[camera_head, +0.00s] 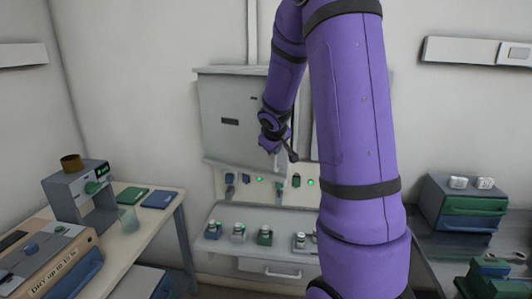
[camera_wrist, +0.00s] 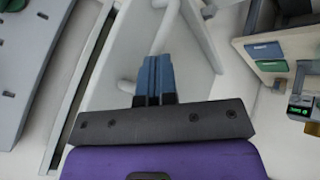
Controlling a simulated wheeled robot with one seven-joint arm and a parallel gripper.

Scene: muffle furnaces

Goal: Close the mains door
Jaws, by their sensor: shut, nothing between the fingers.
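The mains door appears to be the grey panel (camera_head: 228,110) with a dark label on the wall cabinet in the head view. Its right part is hidden behind my purple arm, so I cannot tell how far it stands open. My gripper (camera_head: 278,148) is in front of its lower right part, small and partly hidden. In the wrist view, my gripper's blue fingers (camera_wrist: 155,68) are together and empty. They point at a pale grey plate (camera_wrist: 115,75) with white rounded pegs or a handle. I cannot tell whether they touch it.
Below the cabinet is a row of sockets with green lights (camera_head: 260,180), then a shelf (camera_head: 225,250) with several small items. A table (camera_head: 160,215) with a grey device (camera_head: 85,195) stands left. A drawer unit (camera_head: 465,205) stands right.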

